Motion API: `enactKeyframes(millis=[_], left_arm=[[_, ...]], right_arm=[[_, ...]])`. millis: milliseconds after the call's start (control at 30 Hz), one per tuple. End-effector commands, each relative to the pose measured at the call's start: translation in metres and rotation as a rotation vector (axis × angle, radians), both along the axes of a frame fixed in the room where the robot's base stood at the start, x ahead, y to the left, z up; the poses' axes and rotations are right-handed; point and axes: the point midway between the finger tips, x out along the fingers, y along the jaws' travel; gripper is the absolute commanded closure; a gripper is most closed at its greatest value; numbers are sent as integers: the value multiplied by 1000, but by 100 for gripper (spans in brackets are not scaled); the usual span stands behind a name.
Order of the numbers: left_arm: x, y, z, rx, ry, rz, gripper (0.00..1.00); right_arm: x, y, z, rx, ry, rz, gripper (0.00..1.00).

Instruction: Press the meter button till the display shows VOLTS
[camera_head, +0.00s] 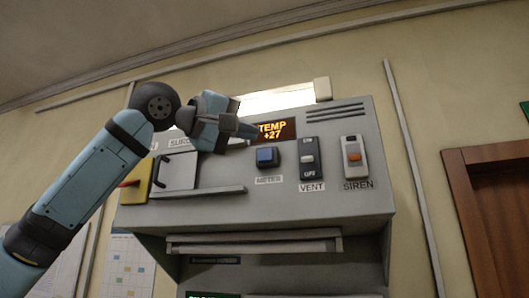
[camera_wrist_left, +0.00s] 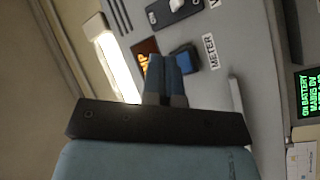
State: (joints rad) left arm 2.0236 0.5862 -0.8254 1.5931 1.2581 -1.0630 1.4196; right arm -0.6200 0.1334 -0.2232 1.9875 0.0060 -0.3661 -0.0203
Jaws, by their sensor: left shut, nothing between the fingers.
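The display (camera_head: 274,130) on the grey console reads TEMP +27 in orange; its left edge is hidden behind my gripper. The blue meter button (camera_head: 267,156) sits below it, above the METER label. The button also shows in the left wrist view (camera_wrist_left: 186,56), just past my fingertips. My left gripper (camera_head: 252,131) is shut and empty, its tips up and left of the button in the head view. The fingers also show in the left wrist view (camera_wrist_left: 164,65); whether they touch the panel I cannot tell. My right gripper is not in view.
Right of the button are the VENT switch (camera_head: 310,158) and the SIREN switch (camera_head: 353,157) with an orange rocker. A yellow box (camera_head: 136,185) with a red handle is at left. A bright lamp (camera_head: 275,101) runs along the console top. A ledge (camera_head: 205,192) juts out below.

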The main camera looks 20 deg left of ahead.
Motion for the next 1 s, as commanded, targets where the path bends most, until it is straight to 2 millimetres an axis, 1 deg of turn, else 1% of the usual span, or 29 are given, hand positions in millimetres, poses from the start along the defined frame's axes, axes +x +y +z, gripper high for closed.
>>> enactKeyframes(millis=[33, 300, 500, 700, 1000], left_arm=[[7, 0, 2, 0, 2, 1, 100], [46, -1, 3, 0, 3, 2, 100], [67, -3, 2, -1, 2, 0, 100], [76, -3, 0, 0, 0, 0, 100], [76, -2, 0, 0, 0, 0, 100]], right_arm=[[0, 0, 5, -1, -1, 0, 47], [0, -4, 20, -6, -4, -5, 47], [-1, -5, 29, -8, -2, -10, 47], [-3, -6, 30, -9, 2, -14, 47], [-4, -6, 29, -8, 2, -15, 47]])
